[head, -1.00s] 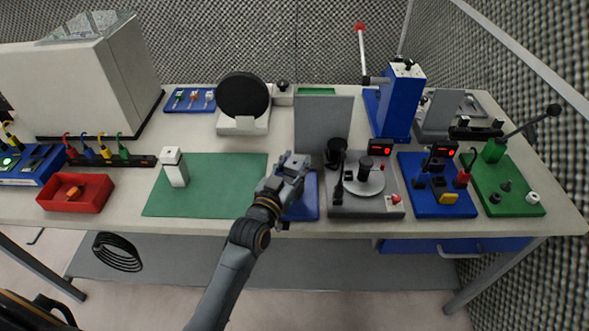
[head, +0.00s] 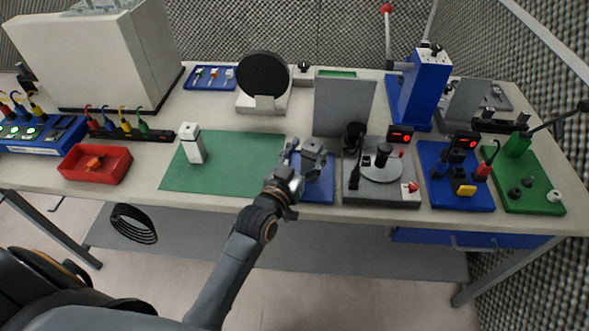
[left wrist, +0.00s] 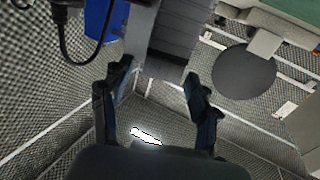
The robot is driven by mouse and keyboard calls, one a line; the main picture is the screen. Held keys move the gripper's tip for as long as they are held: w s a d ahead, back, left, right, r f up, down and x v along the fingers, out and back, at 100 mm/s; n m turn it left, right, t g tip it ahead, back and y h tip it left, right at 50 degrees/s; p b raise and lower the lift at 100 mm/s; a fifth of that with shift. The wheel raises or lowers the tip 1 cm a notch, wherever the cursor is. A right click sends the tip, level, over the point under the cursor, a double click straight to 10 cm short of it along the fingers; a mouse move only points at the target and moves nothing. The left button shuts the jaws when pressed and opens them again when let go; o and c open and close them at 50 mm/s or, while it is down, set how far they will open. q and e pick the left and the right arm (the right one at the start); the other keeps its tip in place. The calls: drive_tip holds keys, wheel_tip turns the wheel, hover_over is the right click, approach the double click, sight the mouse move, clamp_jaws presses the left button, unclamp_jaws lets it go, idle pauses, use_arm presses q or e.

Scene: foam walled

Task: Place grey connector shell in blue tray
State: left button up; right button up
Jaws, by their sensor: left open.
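The blue tray (head: 318,190) lies flat on the bench, between the green mat and a grey fixture. My left gripper (head: 301,155) is over the tray's left and back part and hides some of it. Its two fingers stand apart. In the left wrist view the fingers (left wrist: 158,100) are also spread, and I see nothing clearly held between them. I cannot pick out the grey connector shell with certainty; a grey shape at the gripper's tip blends with the finger. My right gripper is not in view.
A grey upright panel (head: 343,105) stands just behind the tray. A fixture with a round plate (head: 381,168) is close on the right. A white block (head: 192,144) stands on the green mat (head: 230,170). A red bin (head: 95,164) is farther left.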

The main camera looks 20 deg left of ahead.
use_arm(q)
drive_tip(key=s+a+b, duration=0.1)
drive_tip(key=s, duration=0.8)
